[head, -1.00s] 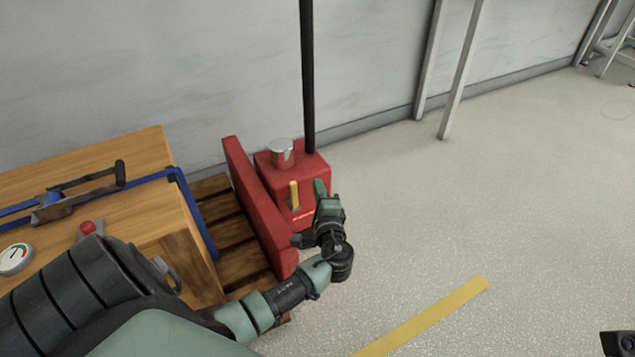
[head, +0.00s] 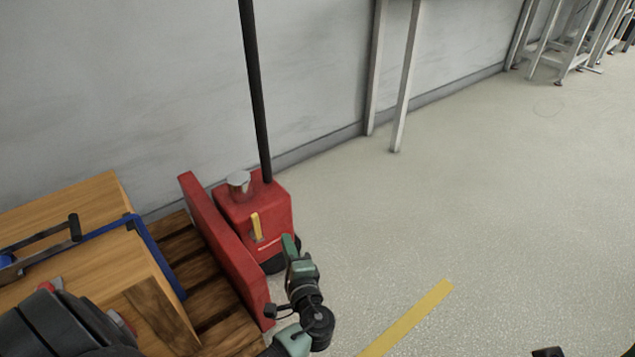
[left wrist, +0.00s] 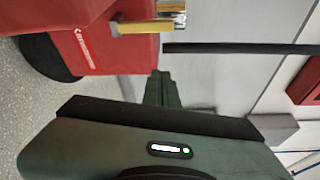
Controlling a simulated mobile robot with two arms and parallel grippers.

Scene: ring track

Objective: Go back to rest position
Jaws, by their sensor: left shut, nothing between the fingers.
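My left gripper (head: 289,246) is in front of the red pallet jack (head: 252,212), close to its yellow lever (head: 256,226). Its fingers are together with nothing between them. In the left wrist view the green fingers (left wrist: 160,89) show below the jack's dark pole, and the yellow lever (left wrist: 145,27) is apart from them, up and to the left. My right gripper is not in view; only a small dark part shows at the bottom right edge of the head view.
The jack's black pole (head: 256,90) rises beside the grey wall. The floor (head: 450,200) to the right is open, with a yellow line (head: 410,320).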

